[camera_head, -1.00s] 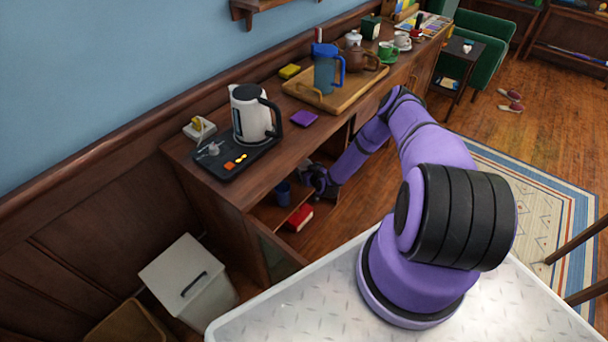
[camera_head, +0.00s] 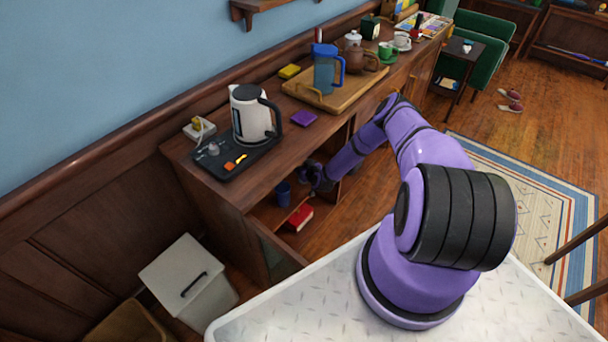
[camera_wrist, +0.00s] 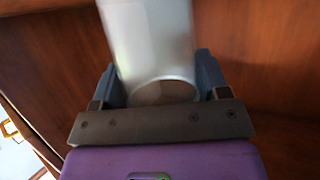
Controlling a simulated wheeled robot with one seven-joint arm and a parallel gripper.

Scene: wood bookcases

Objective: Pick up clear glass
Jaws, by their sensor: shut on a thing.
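The clear glass (camera_wrist: 150,45) is a pale, see-through cylinder in the wrist view. It stands between the two fingers of my gripper (camera_wrist: 158,80), which are shut on it at either side. In the head view my gripper (camera_head: 318,178) reaches into the open compartment of the wooden sideboard (camera_head: 225,190), below its top. The glass cannot be made out there, as the gripper and the sideboard hide it.
A blue cup (camera_head: 283,193) and a red book (camera_head: 300,217) are in the compartment left of my gripper. The sideboard top holds a white kettle (camera_head: 252,115) and a wooden tray (camera_head: 350,98) with a blue pitcher (camera_head: 325,70). A white bin (camera_head: 190,280) stands on the floor.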

